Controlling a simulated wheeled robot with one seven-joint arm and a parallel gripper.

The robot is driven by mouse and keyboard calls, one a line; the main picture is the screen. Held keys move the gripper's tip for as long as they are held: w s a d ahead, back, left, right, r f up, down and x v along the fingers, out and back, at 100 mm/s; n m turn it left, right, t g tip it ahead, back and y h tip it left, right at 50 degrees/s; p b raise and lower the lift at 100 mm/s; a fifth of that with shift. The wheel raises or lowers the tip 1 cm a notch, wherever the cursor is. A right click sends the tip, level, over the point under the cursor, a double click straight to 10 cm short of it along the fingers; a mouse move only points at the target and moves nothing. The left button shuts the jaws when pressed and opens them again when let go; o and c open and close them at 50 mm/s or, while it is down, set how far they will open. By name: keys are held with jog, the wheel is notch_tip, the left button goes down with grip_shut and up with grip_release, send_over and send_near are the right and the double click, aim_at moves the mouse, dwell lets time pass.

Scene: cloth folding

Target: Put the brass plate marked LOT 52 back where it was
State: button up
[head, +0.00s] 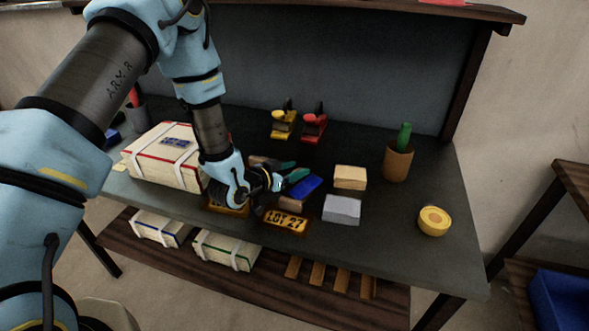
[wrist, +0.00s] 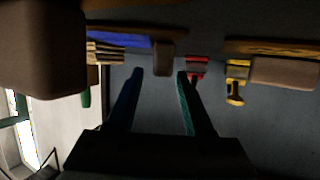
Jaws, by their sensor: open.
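A brass plate (head: 286,222) near the table's front edge reads LOT 27. A second brass plate (head: 228,209) lies to its left, partly under my arm; I cannot read its marking. No plate legibly reads LOT 52. My gripper (head: 292,170) is open above the table, beside a blue block (head: 304,187), with its teal fingers pointing right. In the wrist view, nothing is between the fingers of my gripper (wrist: 160,72). A flat brass-coloured piece (wrist: 270,48) with dark marks shows at the upper right of that view; I cannot read it.
A large red-trimmed crate (head: 150,165) stands at left. A tan block (head: 350,177), a grey block (head: 342,210), a yellow roll (head: 433,221) and a brown cup (head: 397,163) lie to the right. Yellow (head: 283,124) and red (head: 314,127) tools stand behind. Crates (head: 225,250) sit on the lower shelf.

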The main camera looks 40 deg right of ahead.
jog(key=shift+a+f, duration=0.1)
jog(key=shift+f, duration=0.25)
jog(key=shift+r+p, duration=0.55)
jog(key=shift+p, duration=0.25)
jog(key=b+v, duration=0.3)
jog(key=v, duration=0.8)
jog(key=shift+r, duration=0.15)
jog(key=shift+s+a+r, duration=0.1)
jog(key=shift+a+r, duration=0.15)
jog(key=shift+a, duration=0.05)
